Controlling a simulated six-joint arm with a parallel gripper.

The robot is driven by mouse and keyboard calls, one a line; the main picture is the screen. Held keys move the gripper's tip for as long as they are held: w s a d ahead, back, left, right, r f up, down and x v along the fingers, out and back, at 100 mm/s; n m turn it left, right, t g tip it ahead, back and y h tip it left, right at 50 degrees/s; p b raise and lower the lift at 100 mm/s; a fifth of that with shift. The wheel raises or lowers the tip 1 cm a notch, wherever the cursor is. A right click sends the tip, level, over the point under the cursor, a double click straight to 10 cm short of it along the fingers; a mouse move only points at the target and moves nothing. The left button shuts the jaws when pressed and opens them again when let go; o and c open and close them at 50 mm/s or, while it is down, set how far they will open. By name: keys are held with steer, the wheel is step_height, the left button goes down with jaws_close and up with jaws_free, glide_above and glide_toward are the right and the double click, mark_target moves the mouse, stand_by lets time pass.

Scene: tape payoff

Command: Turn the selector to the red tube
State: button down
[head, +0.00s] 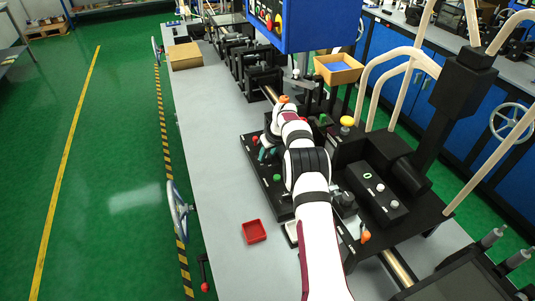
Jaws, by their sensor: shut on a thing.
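My white arm reaches over the black machine base (250,158) from the front. My gripper (266,152) is small and partly covered by my own wrist, low over the left part of that base. It is shut on what appears to be the selector, which is mostly hidden under the gripper and wrist. Small red (255,139) and green (277,178) parts show on the base near the gripper. I cannot tell which of them, if any, is the red tube, or which way the selector points.
A red tray (254,231) lies on the grey bench (215,200) to the left of my arm. A black control box (375,188) with knobs and a yellow button (347,121) stand to the right. A blue panel (315,25) and cardboard boxes (186,57) are farther back. The bench's left strip is mostly clear.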

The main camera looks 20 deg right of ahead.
steer(key=shift+n+y, duration=0.5)
steer(key=shift+n, duration=0.7)
steer(key=c, duration=0.5)
jaws_free()
